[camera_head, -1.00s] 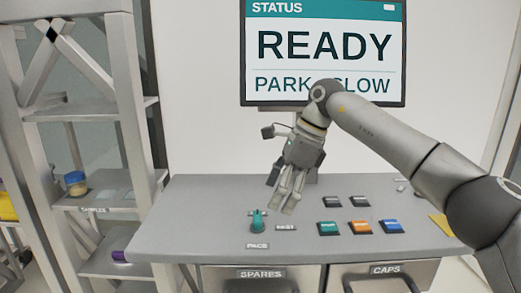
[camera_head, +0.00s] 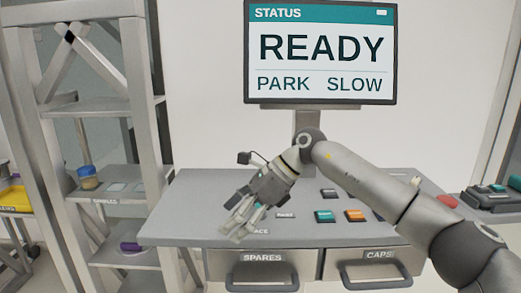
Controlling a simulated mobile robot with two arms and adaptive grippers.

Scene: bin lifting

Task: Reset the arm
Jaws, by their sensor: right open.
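My right gripper (camera_head: 240,218) is open and empty. It hangs over the front left part of the grey desk (camera_head: 190,205), fingers pointing down and left. It covers most of the "PACE" label and hides nearly all of the teal knob behind it. Whether the fingers touch the knob or the desk I cannot tell. My right arm reaches in from the lower right. The screen (camera_head: 320,85) above the desk reads "STATUS READY, PARK SLOW". My left gripper is not in view.
A teal button (camera_head: 324,216) and an orange button (camera_head: 355,215) sit right of the gripper; my arm hides part of the desk. A shelf rack (camera_head: 115,200) stands at the left. Drawers marked "SPARES" (camera_head: 262,270) and "CAPS" (camera_head: 375,268) are below the desk front.

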